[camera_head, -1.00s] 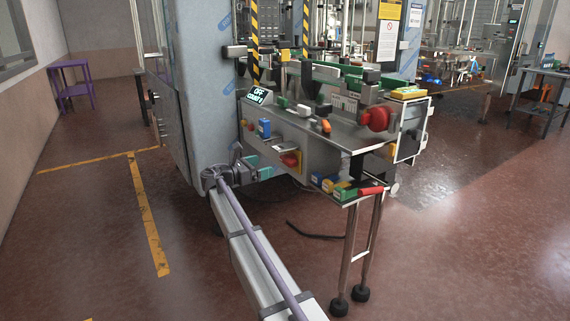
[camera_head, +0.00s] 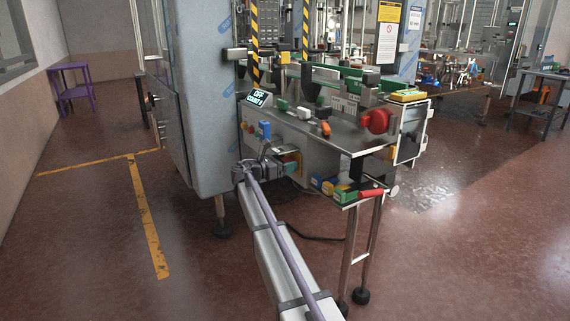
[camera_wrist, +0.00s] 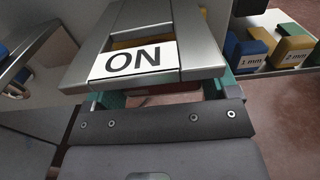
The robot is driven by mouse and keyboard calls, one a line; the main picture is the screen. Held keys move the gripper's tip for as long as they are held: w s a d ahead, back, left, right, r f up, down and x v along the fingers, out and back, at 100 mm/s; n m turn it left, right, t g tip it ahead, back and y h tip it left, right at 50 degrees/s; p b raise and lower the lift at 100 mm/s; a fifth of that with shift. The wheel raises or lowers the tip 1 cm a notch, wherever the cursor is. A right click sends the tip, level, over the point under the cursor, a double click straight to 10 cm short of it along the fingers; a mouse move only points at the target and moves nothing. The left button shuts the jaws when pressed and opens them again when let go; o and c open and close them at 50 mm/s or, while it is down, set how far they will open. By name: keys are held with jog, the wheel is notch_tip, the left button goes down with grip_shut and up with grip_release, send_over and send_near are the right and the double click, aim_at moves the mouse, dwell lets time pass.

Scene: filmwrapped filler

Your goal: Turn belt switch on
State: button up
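The belt switch (camera_head: 298,157), with red and yellow parts, is on the side of the metal machine table, mostly hidden by my gripper (camera_head: 284,166). In the wrist view a grey metal plate with a white "ON" label (camera_wrist: 133,61) lies across the view, with a bit of yellow behind it. My gripper's teal fingers (camera_wrist: 165,94) stand wide apart under this plate. Their tips and any contact with the switch knob are hidden. A small display (camera_head: 258,97) on the machine reads "OFF" and a count line.
Coloured gauge blocks (camera_head: 335,188) sit on a low shelf right of the switch; "1 mm" and "2 mm" blocks (camera_wrist: 246,46) show in the wrist view. A blue-handled part (camera_head: 265,130) and buttons are left of the switch. A tall metal cabinet (camera_head: 205,90) stands left.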

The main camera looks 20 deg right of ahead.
jog(key=c, duration=0.4)
jog(key=m, duration=0.4)
jog(key=shift+s+m, duration=0.15)
jog(key=shift+m, duration=0.15)
jog(key=shift+c, duration=0.2)
jog(key=o, duration=0.8)
jog(key=shift+o, duration=0.2)
jog(key=shift+a, duration=0.1)
jog(key=s+a, duration=0.1)
jog(key=a, duration=0.9)
jog(key=shift+s+a, duration=0.2)
jog(key=shift+a, duration=0.1)
